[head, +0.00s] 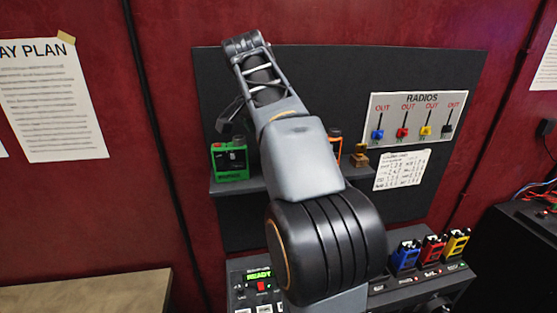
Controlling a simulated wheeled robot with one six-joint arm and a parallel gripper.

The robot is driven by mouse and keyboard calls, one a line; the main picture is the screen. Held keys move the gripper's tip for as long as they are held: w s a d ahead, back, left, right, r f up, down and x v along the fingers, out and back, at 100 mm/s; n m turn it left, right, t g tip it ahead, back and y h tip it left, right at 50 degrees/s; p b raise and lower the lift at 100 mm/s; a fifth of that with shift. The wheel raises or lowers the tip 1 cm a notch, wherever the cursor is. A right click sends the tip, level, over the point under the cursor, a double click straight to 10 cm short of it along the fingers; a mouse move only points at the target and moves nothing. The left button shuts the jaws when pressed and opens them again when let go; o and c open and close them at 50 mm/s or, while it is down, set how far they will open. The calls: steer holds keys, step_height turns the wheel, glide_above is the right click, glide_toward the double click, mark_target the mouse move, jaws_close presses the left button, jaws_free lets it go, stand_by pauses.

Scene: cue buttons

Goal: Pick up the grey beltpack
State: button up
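I do not see a grey beltpack in the head view; my own arm covers part of the shelf and of the lower console. Beltpack-like units that show are a green one (230,159) and a mostly hidden orange one (335,146) on the shelf, and blue (405,256), red (433,249) and yellow (456,243) ones standing in a row on the console. A dark part, seemingly my gripper (228,116), shows just above the green unit, mostly behind my arm. Its fingers cannot be made out, nor whether it holds anything.
A shelf (218,187) runs along the dark panel, with a small brown-yellow object (360,156) on it. A RADIOS sign (421,117) hangs above right. The console (250,287) reads READY. A wooden table (90,293) is lower left; black equipment with wires (520,240) is right.

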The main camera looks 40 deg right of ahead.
steer(key=shift+p+x, duration=0.35)
steer(key=shift+x, duration=3)
steer(key=shift+w, duration=0.15)
steer(key=shift+c, duration=0.2)
steer(key=c, duration=1.2)
steer(key=shift+c, duration=0.4)
steer(key=shift+r, duration=0.15)
